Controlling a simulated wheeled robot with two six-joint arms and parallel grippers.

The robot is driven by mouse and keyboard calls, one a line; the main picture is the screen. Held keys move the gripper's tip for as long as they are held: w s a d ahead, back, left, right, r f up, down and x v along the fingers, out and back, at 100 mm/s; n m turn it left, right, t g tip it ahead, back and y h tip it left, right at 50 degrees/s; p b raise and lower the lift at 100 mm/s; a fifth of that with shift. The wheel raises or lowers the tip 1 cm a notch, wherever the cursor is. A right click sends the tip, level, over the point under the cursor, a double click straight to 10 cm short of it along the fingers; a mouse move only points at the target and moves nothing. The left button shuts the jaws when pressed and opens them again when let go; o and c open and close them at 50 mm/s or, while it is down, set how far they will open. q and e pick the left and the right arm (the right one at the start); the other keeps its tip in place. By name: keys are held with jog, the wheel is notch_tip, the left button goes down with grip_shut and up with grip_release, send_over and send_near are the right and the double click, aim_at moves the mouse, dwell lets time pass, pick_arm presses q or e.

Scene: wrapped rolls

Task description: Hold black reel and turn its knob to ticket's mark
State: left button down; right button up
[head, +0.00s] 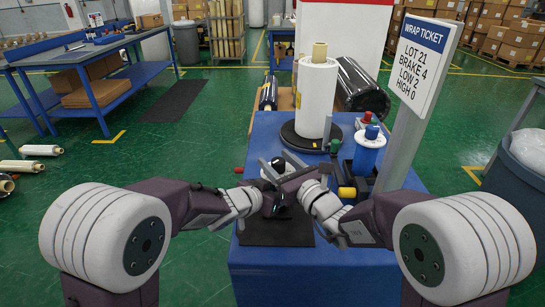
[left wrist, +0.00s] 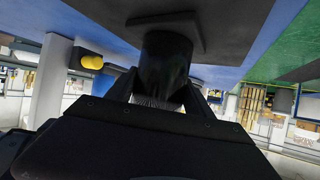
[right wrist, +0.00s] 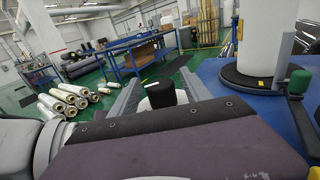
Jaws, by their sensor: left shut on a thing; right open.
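The black reel (left wrist: 165,68) stands on its square base and my left gripper (left wrist: 165,97) is shut on its dark cylinder body. In the head view the reel is mostly hidden behind my grippers. Its black knob (right wrist: 161,95), with a pale part beside it, shows between the spread fingers of my right gripper (right wrist: 158,92). The right gripper is open; I cannot tell whether a finger touches the knob. In the head view the knob (head: 278,162) shows just beyond my grippers. The wrap ticket (head: 424,62) reads LOT 21, BRAKE 4, LOW 2, HIGH 0. The knob's marks are not readable.
A tall white roll (head: 316,98) stands on a black disc at the blue table's back. A blue reel (head: 369,150) stands right, near a yellow knob (head: 347,192). The ticket's grey post (head: 400,145) rises at the right. A dark mat (head: 262,232) lies at the front.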

aim_at(282, 166)
jog(key=v, duration=0.5)
pick_arm(q)
jog(key=shift+c, duration=1.5)
grip_release()
jog(key=shift+s, duration=0.1)
